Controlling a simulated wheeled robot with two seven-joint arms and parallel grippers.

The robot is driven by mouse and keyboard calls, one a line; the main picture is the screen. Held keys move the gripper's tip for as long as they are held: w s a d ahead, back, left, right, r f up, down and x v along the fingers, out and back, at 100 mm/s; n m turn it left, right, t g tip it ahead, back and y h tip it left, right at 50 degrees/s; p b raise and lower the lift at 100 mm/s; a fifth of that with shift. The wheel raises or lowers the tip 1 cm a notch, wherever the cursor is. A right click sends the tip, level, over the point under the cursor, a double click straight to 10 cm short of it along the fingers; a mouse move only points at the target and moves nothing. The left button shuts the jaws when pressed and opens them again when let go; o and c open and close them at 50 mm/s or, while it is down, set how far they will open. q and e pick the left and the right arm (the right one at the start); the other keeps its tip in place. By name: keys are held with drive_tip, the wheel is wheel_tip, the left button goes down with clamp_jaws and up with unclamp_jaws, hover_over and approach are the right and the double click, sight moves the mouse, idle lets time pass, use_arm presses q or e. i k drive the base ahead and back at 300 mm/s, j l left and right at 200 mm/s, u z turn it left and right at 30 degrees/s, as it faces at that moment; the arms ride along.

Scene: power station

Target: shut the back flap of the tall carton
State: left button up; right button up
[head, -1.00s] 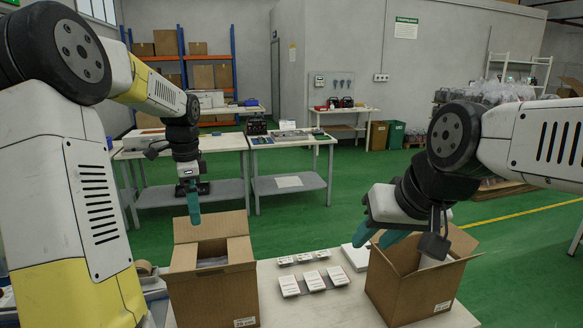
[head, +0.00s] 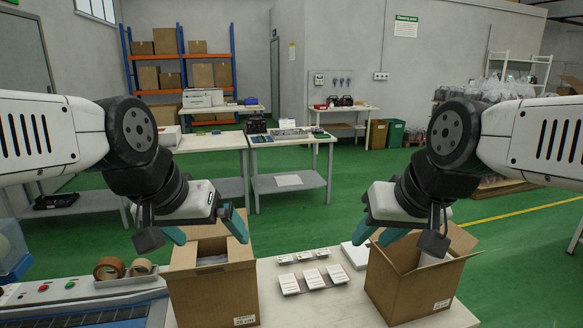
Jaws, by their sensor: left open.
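Two brown cartons stand on the near table: a left carton (head: 212,295) and a right carton (head: 408,295). I cannot tell for sure which is the tall one; the left looks slightly taller, but its base is cut off. The left carton is open with something pale inside, and its back flap (head: 205,231) stands up, partly hidden by my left gripper. My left gripper (head: 213,240) is open and empty, its teal fingers at that flap; contact is unclear. My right gripper (head: 371,244) looks open and empty at the right carton's left rim. That carton's flaps also stand open.
Several small white boxes (head: 312,279) lie between the cartons, with a flat white box (head: 356,256) behind. Left of the left carton are brown tape rolls (head: 109,268) and a panel with buttons. Open green floor lies behind the table.

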sight(173, 274)
drive_tip(key=i+l+u, duration=0.1)
drive_tip(key=l, duration=0.25)
drive_tip(key=i+l+u, duration=0.15)
drive_tip(key=l, duration=0.2)
drive_tip(key=i+l+u, duration=0.1)
drive_tip(key=l, duration=0.3)
drive_tip(key=i+l+u, duration=0.15)
drive_tip(key=i+l, duration=0.1)
drive_tip(key=l, duration=0.1)
